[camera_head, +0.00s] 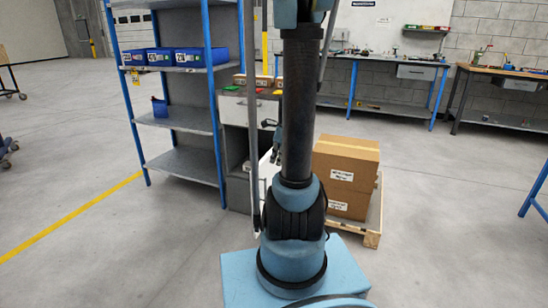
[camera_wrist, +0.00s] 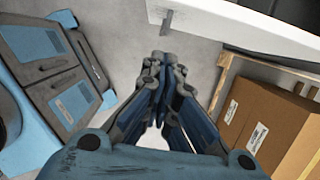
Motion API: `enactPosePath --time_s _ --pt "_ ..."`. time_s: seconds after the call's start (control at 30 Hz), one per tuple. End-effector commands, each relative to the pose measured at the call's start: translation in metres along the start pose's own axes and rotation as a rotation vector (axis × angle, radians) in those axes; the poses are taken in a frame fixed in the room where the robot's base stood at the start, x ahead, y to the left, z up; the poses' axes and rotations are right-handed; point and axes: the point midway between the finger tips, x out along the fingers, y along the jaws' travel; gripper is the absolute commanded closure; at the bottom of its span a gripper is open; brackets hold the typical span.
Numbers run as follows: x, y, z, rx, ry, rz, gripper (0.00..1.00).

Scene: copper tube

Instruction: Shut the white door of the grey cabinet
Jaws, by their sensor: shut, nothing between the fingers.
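The grey cabinet (camera_head: 236,188) stands right of the blue shelf in the head view, partly behind my arm. Its white door (camera_head: 266,168) stands open, a pale strip beside my arm; most of it is hidden. In the wrist view a white panel, apparently the door (camera_wrist: 245,28), crosses the top right, with a grey handle (camera_wrist: 167,21) at its left end. My gripper (camera_wrist: 166,58) is shut and empty, its fingertips just below the handle in the picture, with a gap visible. In the head view the gripper is small and mostly hidden behind my arm.
Cardboard boxes (camera_head: 346,166) on a wooden pallet (camera_head: 373,224) stand right of the cabinet, close to the white panel in the wrist view. A blue-framed shelf (camera_head: 182,164) stands on the left. Open floor (camera_head: 450,215) lies to the right.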

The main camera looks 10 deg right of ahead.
Motion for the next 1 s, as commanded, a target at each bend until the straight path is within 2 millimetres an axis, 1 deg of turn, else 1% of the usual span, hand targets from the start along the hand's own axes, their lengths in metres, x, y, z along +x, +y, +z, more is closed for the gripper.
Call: enactPosePath --time_s 0.1,0.6,0.63,0.8,1.0 --pt "0.014 0.0 0.001 -0.002 0.0 0.0 1.0" --pt "0.064 0.0 0.0 -0.002 0.0 0.0 1.0" --pt "0.066 0.0 0.002 -0.003 0.0 0.0 1.0" --pt "0.07 0.001 0.022 -0.006 0.001 0.001 1.0" --pt "0.073 0.001 0.035 -0.003 0.001 0.0 1.0"
